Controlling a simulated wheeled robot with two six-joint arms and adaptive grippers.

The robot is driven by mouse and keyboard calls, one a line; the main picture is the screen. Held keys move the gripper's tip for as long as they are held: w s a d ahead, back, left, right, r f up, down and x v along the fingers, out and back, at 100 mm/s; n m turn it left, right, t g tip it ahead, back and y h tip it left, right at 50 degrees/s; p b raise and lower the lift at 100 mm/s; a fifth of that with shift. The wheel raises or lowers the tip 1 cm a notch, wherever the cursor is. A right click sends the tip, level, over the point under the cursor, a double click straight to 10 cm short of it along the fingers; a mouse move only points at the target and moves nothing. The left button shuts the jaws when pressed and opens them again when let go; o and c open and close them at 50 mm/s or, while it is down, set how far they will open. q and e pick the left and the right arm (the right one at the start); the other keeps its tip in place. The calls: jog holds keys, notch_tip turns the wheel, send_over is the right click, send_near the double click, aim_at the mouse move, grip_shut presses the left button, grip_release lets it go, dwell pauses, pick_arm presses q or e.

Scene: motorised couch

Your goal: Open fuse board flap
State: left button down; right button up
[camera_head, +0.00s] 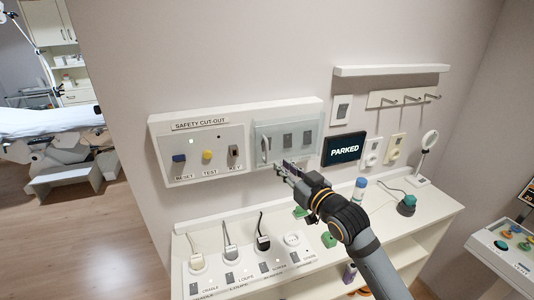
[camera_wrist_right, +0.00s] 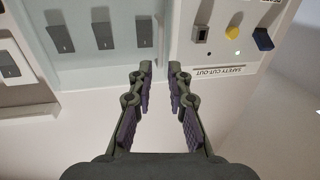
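The fuse board flap (camera_head: 298,125) is a clear pane on the right part of the white wall box, with a pale upright handle (camera_head: 265,150) near its left edge. It looks closed, and several dark switches (camera_head: 287,140) show through it. In the right wrist view, which is turned upside down, the flap (camera_wrist_right: 80,68) is at upper left. My right gripper (camera_head: 283,170) is just below the flap's lower edge, near the handle. Its fingers (camera_wrist_right: 160,68) are apart with nothing between them. My left gripper is not in view.
Left of the flap is the safety cut-out panel (camera_head: 205,142) with a blue reset, a yellow test button and a key switch (camera_wrist_right: 201,33). Below is a counter with a plug panel (camera_head: 240,268) and corded plugs. A "PARKED" screen (camera_head: 344,149) is to the right.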

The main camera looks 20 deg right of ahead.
aim_at(267, 160)
jog(key=p+x, duration=0.3)
jog(key=x, duration=0.6)
jog(key=shift+w+a, duration=0.2)
jog(key=shift+w, duration=0.1)
grip_shut()
jog(key=shift+f, duration=0.1)
